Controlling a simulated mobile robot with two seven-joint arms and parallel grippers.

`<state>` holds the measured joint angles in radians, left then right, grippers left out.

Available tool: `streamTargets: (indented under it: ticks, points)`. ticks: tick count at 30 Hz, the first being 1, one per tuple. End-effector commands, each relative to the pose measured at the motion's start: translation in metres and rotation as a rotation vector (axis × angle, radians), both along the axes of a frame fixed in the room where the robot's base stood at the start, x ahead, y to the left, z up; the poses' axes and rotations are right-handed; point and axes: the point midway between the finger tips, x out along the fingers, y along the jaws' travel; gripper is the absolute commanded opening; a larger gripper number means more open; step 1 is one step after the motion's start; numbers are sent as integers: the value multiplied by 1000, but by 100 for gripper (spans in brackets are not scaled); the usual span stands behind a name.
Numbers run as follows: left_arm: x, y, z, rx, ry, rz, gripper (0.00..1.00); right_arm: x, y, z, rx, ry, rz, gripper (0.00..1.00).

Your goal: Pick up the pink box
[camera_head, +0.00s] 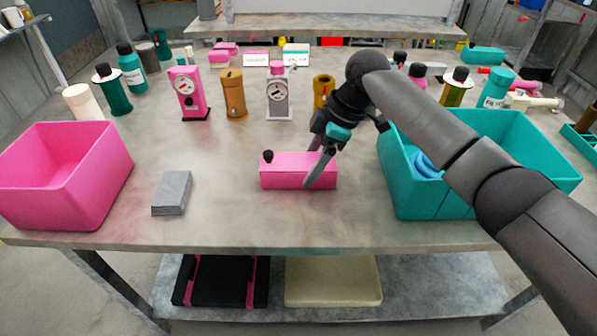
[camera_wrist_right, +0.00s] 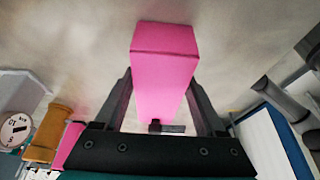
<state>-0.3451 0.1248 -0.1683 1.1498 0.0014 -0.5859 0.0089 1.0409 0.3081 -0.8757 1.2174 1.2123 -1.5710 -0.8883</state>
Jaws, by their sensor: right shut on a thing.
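The pink box (camera_head: 285,172) is a long low block with a small black knob on its left end. It is at the middle front of the table in the head view. My right gripper (camera_head: 322,170) comes down over the right part of the box and is shut on it. In the right wrist view the pink box (camera_wrist_right: 165,80) sits between the two fingers of my right gripper (camera_wrist_right: 163,108), one on each side. I cannot tell whether the box is clear of the table. My left gripper is not in view.
A pink bin (camera_head: 65,180) stands at the left and a teal bin (camera_head: 425,190) at the right, with blue rings inside. A grey block (camera_head: 172,193) lies left of the box. Gauges and bottles stand behind. The table front is clear.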

Motion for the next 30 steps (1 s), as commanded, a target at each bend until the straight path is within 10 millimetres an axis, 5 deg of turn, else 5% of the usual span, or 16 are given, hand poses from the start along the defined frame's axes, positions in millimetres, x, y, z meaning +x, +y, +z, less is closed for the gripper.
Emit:
streamTargets:
  ticks: [13, 23, 30]
  points:
    - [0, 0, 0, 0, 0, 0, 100, 0, 0, 0, 0, -1, 0, 8]
    - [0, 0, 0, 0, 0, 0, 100, 1, 0, 11, 2, -4, -1, 7]
    - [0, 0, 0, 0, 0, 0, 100, 1, 1, 58, 3, -6, 1, 7]
